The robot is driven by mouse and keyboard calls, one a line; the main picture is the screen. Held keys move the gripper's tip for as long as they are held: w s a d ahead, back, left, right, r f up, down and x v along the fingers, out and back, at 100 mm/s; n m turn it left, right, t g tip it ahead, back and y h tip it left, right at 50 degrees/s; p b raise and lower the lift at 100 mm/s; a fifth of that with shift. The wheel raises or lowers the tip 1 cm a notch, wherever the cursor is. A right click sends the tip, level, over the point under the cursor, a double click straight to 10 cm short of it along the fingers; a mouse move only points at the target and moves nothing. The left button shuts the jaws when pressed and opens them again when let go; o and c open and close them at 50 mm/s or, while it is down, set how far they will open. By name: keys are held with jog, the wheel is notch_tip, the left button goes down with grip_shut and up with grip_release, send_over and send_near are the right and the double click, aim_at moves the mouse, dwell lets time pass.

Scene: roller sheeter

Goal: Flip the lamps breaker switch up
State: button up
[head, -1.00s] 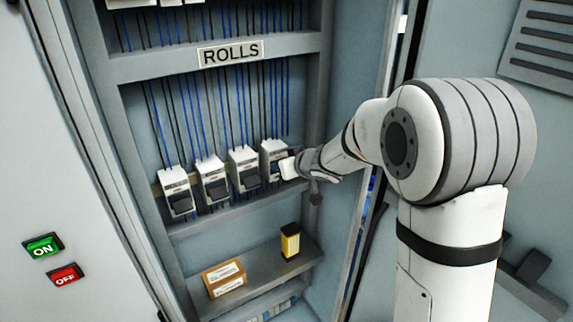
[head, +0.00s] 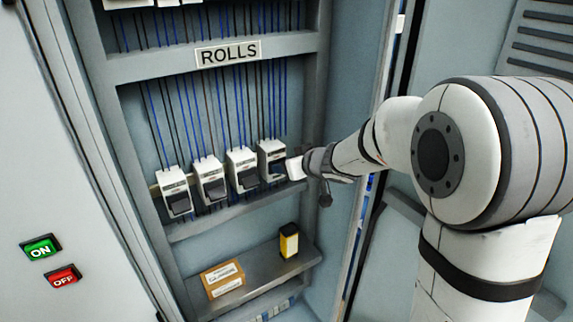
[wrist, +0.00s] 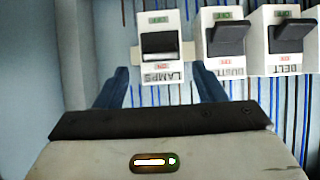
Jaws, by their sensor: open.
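The lamps breaker (head: 272,152) is the rightmost white breaker in the lower row in the head view. In the wrist view, which is upside down, the lamps breaker (wrist: 147,72) shows its LAMPS label and black switch (wrist: 160,43). I cannot tell for certain whether the switch is up or down. My gripper (head: 292,168) is just right of and in front of the breaker. In the wrist view my gripper (wrist: 160,84) has its two blue fingers spread apart, empty, roughly centred on the lamps breaker. Contact with the switch is not visible.
Breakers stand close beside it, including the belt breaker (wrist: 288,58). The cabinet's right side wall (head: 345,160) is near my arm. Below, a shelf (head: 262,276) holds a cardboard box (head: 222,279) and a yellow-black item (head: 289,243).

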jog(key=shift+v, duration=1.6)
jog(key=shift+d, duration=0.1)
